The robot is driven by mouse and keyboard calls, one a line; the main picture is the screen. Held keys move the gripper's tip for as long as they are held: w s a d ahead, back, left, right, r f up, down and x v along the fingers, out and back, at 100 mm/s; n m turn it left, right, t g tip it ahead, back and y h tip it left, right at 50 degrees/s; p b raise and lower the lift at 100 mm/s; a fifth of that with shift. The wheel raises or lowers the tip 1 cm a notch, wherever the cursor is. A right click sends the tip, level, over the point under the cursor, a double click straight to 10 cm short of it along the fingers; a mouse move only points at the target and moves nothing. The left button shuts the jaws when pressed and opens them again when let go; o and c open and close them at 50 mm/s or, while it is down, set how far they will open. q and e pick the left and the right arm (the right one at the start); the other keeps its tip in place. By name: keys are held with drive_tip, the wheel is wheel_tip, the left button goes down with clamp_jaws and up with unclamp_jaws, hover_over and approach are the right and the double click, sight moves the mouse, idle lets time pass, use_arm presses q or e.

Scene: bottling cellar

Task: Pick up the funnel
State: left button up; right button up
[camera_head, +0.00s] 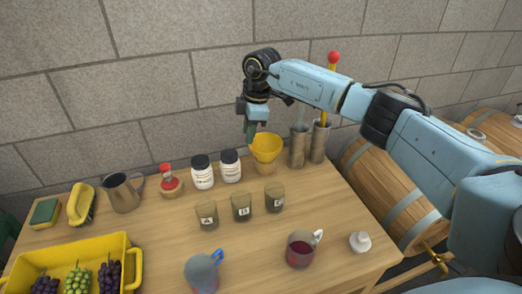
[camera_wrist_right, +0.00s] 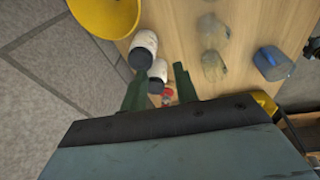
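The yellow funnel (camera_head: 266,146) stands with its wide mouth up at the back of the table, its lower part in a small wooden-coloured stand. In the right wrist view the funnel (camera_wrist_right: 105,14) shows at the top left, cut by the frame edge. My right gripper (camera_head: 250,132) points down just above and left of the funnel, near its rim. Its green fingers (camera_wrist_right: 160,88) are apart with nothing held between them in the wrist view. In the head view I cannot tell whether a finger touches the rim. My left gripper is not in view.
Two white bottles (camera_head: 231,166) with black caps stand left of the funnel. Metal cylinders (camera_head: 297,147) holding tools stand close on its right. Several labelled jars (camera_head: 242,207) stand in front. A yellow crate (camera_head: 131,268) with grapes is at front left. A stone wall (camera_head: 150,90) rises behind.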

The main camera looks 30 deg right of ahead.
drive_tip(key=d+r+m+h, duration=0.2)
drive_tip(key=d, duration=0.3)
hover_over(265, 155)
wheel_tip(265, 155, down, 6)
drive_tip(key=f, duration=0.1)
drive_tip(key=shift+g, duration=0.3)
drive_tip(key=shift+d+f, duration=0.15)
drive_tip(key=shift+f, duration=2.75)
drive_tip(key=shift+s, duration=0.1)
clamp_jaws()
